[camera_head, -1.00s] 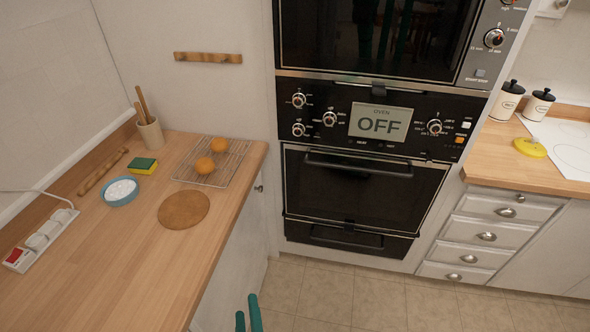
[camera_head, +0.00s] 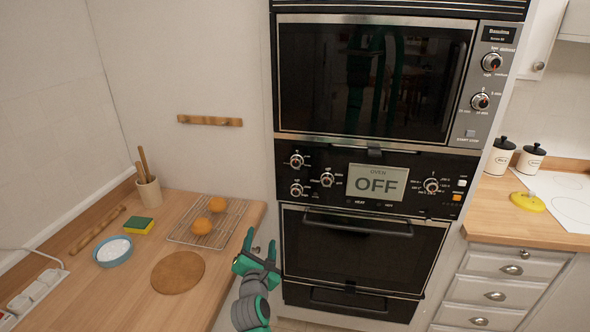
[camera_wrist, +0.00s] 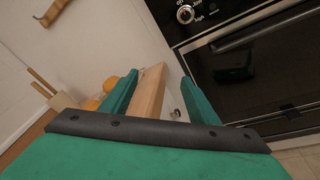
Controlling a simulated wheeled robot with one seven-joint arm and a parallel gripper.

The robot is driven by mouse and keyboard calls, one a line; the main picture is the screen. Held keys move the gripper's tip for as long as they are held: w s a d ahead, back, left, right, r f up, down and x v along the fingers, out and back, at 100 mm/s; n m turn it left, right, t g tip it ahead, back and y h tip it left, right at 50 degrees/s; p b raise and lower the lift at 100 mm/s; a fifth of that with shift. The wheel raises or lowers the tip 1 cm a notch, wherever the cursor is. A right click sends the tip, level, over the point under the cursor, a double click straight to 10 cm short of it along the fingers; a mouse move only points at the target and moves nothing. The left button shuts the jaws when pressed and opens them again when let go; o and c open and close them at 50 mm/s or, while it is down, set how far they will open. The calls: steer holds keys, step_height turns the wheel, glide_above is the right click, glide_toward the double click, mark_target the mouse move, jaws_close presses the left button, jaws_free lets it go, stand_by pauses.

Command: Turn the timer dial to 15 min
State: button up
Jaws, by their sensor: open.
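The timer dial (camera_head: 481,101) is a round knob with minute markings on the microwave's right-hand panel, below another knob (camera_head: 492,62). Its markings are too small to read its setting for certain. My gripper (camera_head: 260,245) is open and empty, low in front of the gap between the left counter's edge and the oven. It is far below and left of the timer dial, touching nothing that I can see. In the wrist view the two green fingers (camera_wrist: 160,98) stand apart, with the counter edge behind them. The timer dial is not in the wrist view.
The lower oven panel has several knobs and a display (camera_head: 377,183) reading OFF. An oven handle (camera_head: 358,223) sticks out below. The left counter (camera_head: 110,285) holds a rack, a bowl and a sponge. The right counter (camera_head: 500,222) holds canisters. The space before the microwave looks clear.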

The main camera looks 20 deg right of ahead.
mark_target(296, 164)
steer(key=w+d+r+n+h, duration=0.25)
steer(key=d+r, duration=0.25)
steer(key=r, duration=0.3)
steer(key=w+d+r+n+h, duration=0.1)
steer(key=w+d+r+n, duration=0.25)
steer(key=d+r, duration=0.35)
steer(key=shift+m, duration=0.4)
steer(key=x, duration=0.7)
steer(key=a+x, duration=0.1)
steer(key=x, duration=0.2)
steer(key=shift+w+d+r, duration=0.15)
steer(key=shift+w+r, duration=0.1)
steer(key=shift+w, duration=0.3)
steer(key=shift+d, duration=0.15)
steer(key=c, duration=1)
